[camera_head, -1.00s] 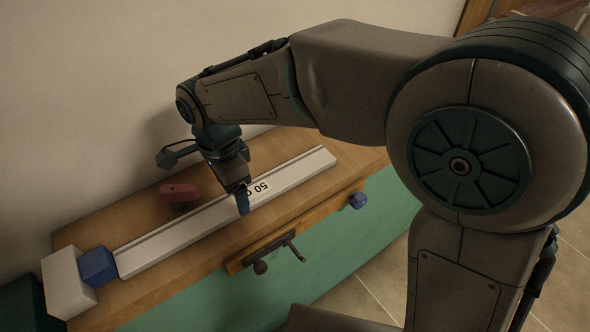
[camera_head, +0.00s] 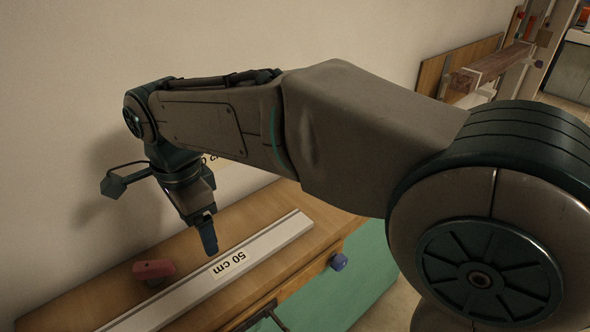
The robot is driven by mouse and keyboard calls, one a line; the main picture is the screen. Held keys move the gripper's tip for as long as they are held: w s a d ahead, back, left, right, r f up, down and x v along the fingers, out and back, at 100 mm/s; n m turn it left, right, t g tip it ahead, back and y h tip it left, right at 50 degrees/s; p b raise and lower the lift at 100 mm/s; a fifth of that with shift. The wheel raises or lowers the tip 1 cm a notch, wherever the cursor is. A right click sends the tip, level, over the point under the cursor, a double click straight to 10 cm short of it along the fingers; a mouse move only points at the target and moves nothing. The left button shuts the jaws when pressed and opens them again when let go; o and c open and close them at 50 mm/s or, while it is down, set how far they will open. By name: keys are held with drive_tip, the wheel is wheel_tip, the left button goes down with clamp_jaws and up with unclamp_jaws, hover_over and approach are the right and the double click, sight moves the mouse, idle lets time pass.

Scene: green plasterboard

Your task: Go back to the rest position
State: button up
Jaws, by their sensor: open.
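My gripper (camera_head: 208,240) hangs at the end of my arm, fingers pointing down, above the wooden bench top (camera_head: 262,207). It appears empty, with no object seen between the fingers. The fingers overlap each other in this view, so the gap between them is hard to see. A small red block (camera_head: 154,269) sits behind the bar, to the left of the gripper.
A blue knob (camera_head: 338,262) shows at the bench's front edge, above a green panel (camera_head: 362,270). The pale wall (camera_head: 60,120) stands close behind the gripper. A shelf with a wooden beam (camera_head: 495,64) is at the back right.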

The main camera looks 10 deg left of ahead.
drive_tip(key=w+d+f+n, duration=0.1)
drive_tip(key=d+n, duration=0.1)
drive_tip(key=d, duration=0.8)
drive_tip(key=w+d+n+t+p, duration=0.1)
drive_tip(key=d+n, duration=0.1)
drive_tip(key=d, duration=0.9)
drive_tip(key=w+d+f+n+t, duration=0.1)
drive_tip(key=d+n, duration=0.1)
drive_tip(key=d, duration=0.8)
drive_tip(key=shift+w+d+f+p, duration=0.15)
drive_tip(key=shift+w+f+p, duration=0.15)
drive_tip(key=shift+p, duration=0.05)
drive_tip(key=s+d, duration=0.1)
drive_tip(key=d, duration=0.1)
drive_tip(key=s+d+f+n, duration=0.1)
drive_tip(key=d, duration=0.1)
drive_tip(key=s+d+f+n, duration=0.1)
drive_tip(key=d, duration=0.1)
drive_tip(key=shift+s+d+f+t, duration=0.1)
drive_tip(key=shift+s+f+t, duration=0.15)
drive_tip(key=shift+s+t, duration=0.15)
drive_tip(key=shift+c, duration=0.3)
